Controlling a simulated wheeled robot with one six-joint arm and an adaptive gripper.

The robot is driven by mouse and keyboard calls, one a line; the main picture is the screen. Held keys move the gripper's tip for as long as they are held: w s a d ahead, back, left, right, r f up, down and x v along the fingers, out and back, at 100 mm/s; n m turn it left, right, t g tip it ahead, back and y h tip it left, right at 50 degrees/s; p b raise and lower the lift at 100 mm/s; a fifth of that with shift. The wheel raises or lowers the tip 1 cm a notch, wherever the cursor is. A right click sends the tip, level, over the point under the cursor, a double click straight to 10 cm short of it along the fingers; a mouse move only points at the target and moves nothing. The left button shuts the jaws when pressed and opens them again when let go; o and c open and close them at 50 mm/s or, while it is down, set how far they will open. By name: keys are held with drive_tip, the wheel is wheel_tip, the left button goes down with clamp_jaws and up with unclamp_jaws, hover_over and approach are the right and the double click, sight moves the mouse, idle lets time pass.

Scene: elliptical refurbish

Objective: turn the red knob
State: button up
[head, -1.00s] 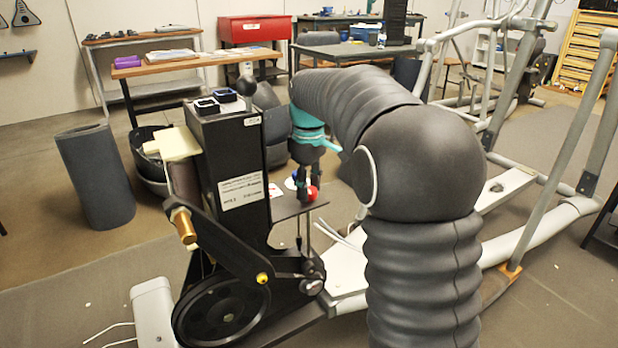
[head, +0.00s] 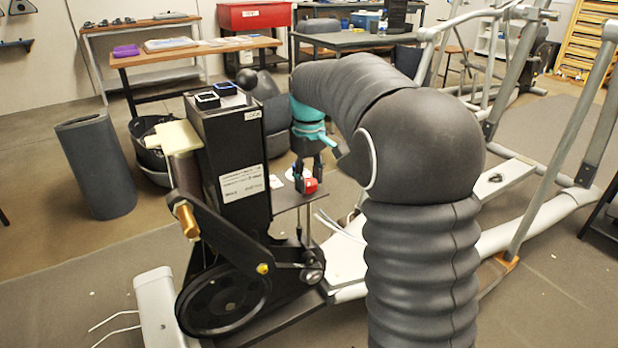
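The red knob (head: 310,186) is small and sits over a small dark shelf (head: 286,202) on the right side of the black machine housing. My gripper (head: 306,180) points down at the knob, with its dark fingers at the knob's top and left side. The fingers are small and partly hidden, so I cannot tell whether they are shut on it or only beside it. My arm comes from the right and covers the area behind.
The black housing (head: 232,150) with a flywheel (head: 225,303) stands just left of my gripper. Silver elliptical frame bars (head: 570,120) run along the right. A grey cylinder (head: 96,165) stands at left. A wooden bench (head: 195,52) is behind.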

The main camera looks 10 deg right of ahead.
sight(309, 181)
drive_tip(key=shift+o, duration=1)
drive_tip(key=shift+r, duration=0.15)
wheel_tip(309, 181, up, 12)
